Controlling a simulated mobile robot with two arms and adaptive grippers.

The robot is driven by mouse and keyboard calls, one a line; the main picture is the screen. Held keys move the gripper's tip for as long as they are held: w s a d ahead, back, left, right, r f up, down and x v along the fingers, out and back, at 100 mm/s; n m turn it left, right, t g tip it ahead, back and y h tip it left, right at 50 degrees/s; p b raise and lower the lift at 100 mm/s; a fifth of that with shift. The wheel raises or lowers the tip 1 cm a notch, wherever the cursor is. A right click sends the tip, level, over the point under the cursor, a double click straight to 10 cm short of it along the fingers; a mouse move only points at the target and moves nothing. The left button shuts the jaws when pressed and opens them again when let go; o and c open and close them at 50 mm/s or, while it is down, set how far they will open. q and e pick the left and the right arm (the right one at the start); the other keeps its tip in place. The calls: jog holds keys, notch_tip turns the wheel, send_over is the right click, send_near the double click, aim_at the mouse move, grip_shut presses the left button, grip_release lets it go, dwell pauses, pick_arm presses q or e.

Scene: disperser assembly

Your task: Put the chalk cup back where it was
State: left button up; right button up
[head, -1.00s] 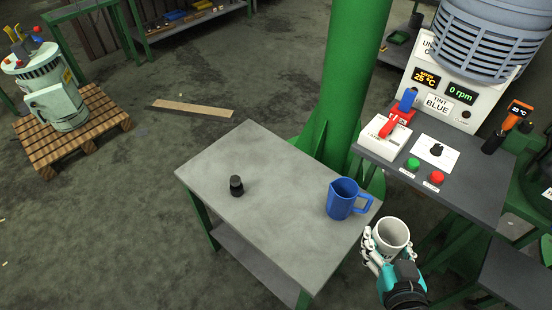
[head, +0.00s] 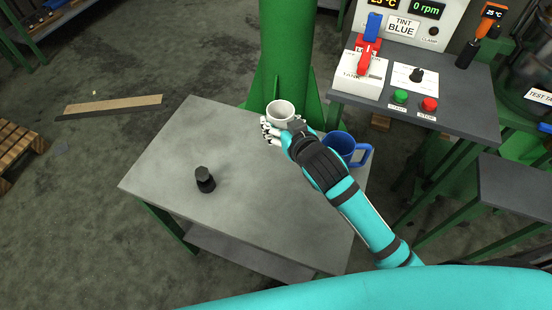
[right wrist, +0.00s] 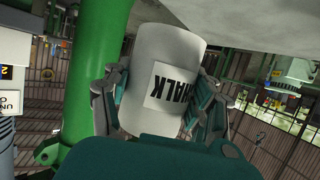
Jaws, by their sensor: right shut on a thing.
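The white chalk cup (head: 281,113) is upright at the back edge of the grey table, near the green column. In the right wrist view the cup (right wrist: 160,75) shows upside down with its "CHALK" label. My right gripper (head: 272,131) is shut around the cup's sides; its fingers (right wrist: 160,108) show on both sides of it. The cup's base is close to the table top, but I cannot tell whether it touches. My left gripper is not in view.
A blue jug (head: 340,147) stands at the table's right, partly behind my right arm. A small black object (head: 204,180) stands left of centre on the grey table (head: 165,165). The green column (head: 287,50) rises behind the table. The table's left part is mostly clear.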

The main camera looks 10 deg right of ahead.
jog(key=b+x, duration=0.1)
jog(key=x, duration=0.1)
jog(key=shift+w+f, duration=0.1)
jog(key=shift+w, duration=0.3)
jog(key=shift+w+a+f, duration=0.1)
jog(key=shift+w+f, duration=0.1)
notch_tip(320, 180, down, 6)
jog(key=shift+r+b, duration=0.15)
jog(key=shift+b, duration=0.25)
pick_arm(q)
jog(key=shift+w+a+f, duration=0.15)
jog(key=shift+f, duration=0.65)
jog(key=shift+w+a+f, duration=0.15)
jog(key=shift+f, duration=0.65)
pick_arm(e)
jog(key=shift+f, duration=1.85)
jog(key=shift+f+b, duration=0.15)
jog(key=shift+b, duration=0.2)
jog(key=o, duration=1.3)
